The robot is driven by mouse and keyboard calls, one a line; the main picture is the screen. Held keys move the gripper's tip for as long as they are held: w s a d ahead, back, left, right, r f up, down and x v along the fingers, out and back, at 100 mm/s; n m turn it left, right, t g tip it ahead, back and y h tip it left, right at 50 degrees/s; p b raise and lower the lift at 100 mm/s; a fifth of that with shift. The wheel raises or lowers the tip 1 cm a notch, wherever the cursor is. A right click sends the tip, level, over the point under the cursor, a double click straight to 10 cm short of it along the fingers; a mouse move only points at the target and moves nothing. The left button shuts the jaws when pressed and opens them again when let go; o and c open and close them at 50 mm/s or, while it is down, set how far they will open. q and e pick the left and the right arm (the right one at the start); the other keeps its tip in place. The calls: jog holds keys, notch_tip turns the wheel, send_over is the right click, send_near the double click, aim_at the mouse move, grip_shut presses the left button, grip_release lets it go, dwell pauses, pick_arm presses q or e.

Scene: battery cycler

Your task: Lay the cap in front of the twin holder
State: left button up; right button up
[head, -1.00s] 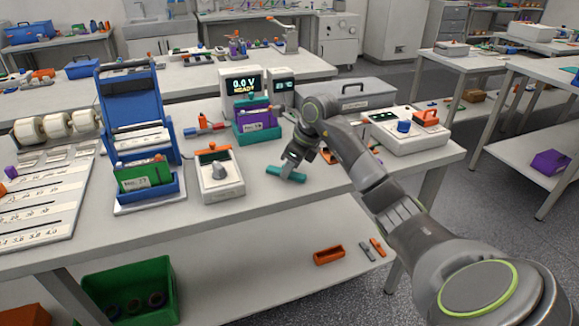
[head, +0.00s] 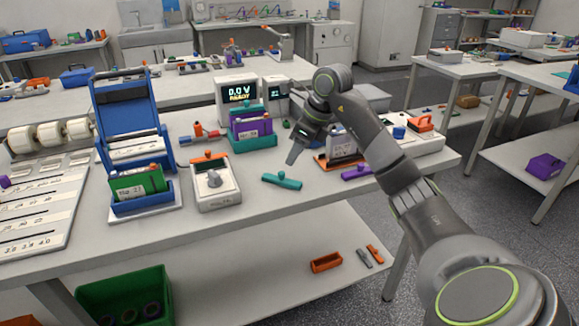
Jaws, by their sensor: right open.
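The teal cap (head: 281,181), a short bar with a small knob, lies on the table in front of the teal holder (head: 254,145). That holder, which looks like the twin holder, carries a purple block (head: 252,127) and a green piece behind it. My right gripper (head: 293,155) is above and behind the cap, apart from it. It is open with nothing seen between its fingers, which show nearly edge-on. My left gripper is not in view.
The table front around the cap is clear.

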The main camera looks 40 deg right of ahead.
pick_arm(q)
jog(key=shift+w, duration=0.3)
pick_arm(e)
jog(key=v, duration=0.3)
jog(key=shift+s+r, duration=0.1)
jog(key=shift+r, duration=0.1)
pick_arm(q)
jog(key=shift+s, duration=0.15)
